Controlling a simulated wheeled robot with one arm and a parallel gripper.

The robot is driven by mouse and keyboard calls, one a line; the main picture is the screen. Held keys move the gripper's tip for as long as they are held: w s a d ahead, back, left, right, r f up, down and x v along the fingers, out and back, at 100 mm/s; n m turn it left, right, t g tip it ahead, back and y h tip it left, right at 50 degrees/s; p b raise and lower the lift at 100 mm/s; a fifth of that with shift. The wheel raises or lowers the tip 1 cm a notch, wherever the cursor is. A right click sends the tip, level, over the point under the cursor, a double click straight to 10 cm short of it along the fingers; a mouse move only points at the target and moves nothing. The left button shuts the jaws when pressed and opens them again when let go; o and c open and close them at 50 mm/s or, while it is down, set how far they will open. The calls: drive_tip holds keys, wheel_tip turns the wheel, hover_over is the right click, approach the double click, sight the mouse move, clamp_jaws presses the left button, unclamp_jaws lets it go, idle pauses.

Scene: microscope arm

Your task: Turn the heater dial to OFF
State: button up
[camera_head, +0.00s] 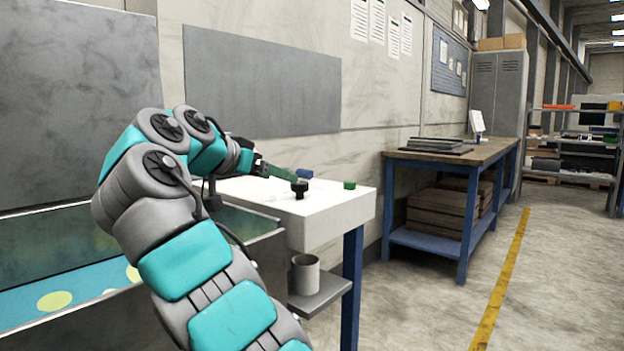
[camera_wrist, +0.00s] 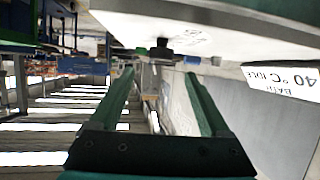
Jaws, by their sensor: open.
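A black knob, which looks like the heater dial (camera_head: 299,188), stands on top of the white bench unit (camera_head: 345,205) in the head view. In the wrist view the scene is upside down, and the black dial (camera_wrist: 161,48) hangs from the white surface with small, unreadable markings beside it. My gripper (camera_head: 284,172) is just behind and left of the dial in the head view. Its two green fingers are apart and empty in the wrist view (camera_wrist: 159,74). The dial appears beyond the fingertips, between their lines; contact is not visible. Its pointer direction cannot be read.
A blue block (camera_head: 304,174) and a green knob (camera_head: 349,185) sit near the dial. A display plate (camera_wrist: 285,82) reads "BATH 40 °C IDLE". A grey cup (camera_head: 305,274) stands on a lower shelf. A blue-framed workbench (camera_head: 470,165) is at right, with clear floor in front.

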sight(301, 187)
drive_tip(key=shift+w+d+f, duration=0.1)
drive_tip(key=shift+w+d, duration=0.05)
drive_tip(key=shift+w, duration=0.25)
drive_tip(key=x, duration=0.7)
drive_tip(key=shift+w+d+b, duration=0.1)
drive_tip(key=shift+b, duration=0.25)
clamp_jaws()
